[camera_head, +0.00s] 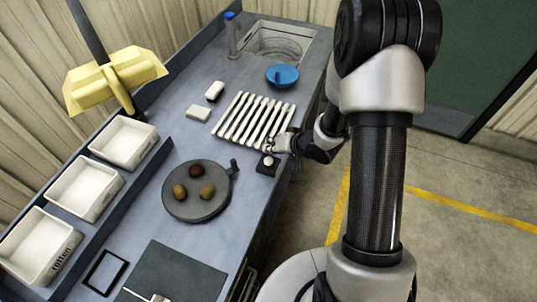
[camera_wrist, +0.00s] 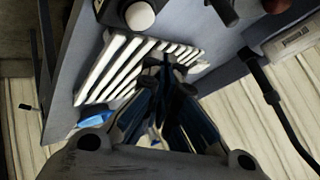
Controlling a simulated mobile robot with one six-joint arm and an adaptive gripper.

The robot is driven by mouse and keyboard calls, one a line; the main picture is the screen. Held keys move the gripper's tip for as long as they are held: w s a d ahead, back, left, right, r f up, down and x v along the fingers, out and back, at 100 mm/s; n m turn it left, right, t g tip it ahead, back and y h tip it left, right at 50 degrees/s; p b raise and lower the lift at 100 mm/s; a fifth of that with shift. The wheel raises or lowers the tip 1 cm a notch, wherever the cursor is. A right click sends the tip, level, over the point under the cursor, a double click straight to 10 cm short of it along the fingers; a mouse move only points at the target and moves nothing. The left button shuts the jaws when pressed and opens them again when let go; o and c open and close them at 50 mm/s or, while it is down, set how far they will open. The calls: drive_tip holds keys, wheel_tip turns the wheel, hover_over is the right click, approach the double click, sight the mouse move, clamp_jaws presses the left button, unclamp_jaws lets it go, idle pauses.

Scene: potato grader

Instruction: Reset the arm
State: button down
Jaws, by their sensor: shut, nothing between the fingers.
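My arm reaches down over the right edge of the bench in the head view. My gripper (camera_head: 270,143) is at the near right corner of a white slatted rack (camera_head: 246,117), close behind a black box with a white round button (camera_head: 269,161). In the wrist view my gripper (camera_wrist: 168,65) points at the slats (camera_wrist: 125,68), with its fingers together and nothing held. The white button (camera_wrist: 140,16) shows there just beyond the fingertips, apart from them. I cannot tell whether the fingers touch the rack.
A round dark plate (camera_head: 205,210) holds three potatoes. White bins (camera_head: 85,188), one marked "rotten", line the left side. A blue bowl (camera_head: 282,75) and a sink (camera_head: 283,42) are at the back. Two small white blocks (camera_head: 198,113) lie left of the rack. A yellow lamp (camera_head: 115,78) overhangs the left.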

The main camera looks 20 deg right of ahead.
wheel_tip(320, 180, up, 2)
drive_tip(key=shift+r+p, duration=0.15)
drive_tip(key=shift+p, duration=0.75)
drive_tip(key=shift+w+d+r, duration=0.15)
drive_tip(key=s+d+r+n+h+b, duration=0.1)
drive_tip(key=s+d+r+h+b, duration=0.15)
drive_tip(key=r, duration=0.45)
drive_tip(key=s+d+r+h+b, duration=0.2)
drive_tip(key=s+d+r+h, duration=0.15)
drive_tip(key=r, duration=0.35)
drive_tip(key=s+a+r+n+g+b, duration=0.1)
drive_tip(key=s+a+b, duration=0.1)
drive_tip(key=s, duration=0.9)
drive_tip(key=s+a+r+n+g+y+b, duration=0.1)
drive_tip(key=s+a, duration=0.4)
drive_tip(key=s, duration=0.6)
drive_tip(key=shift+s+r+g+b, duration=0.2)
drive_tip(key=shift+r+g+b, duration=0.5)
drive_tip(key=shift+b, duration=0.15)
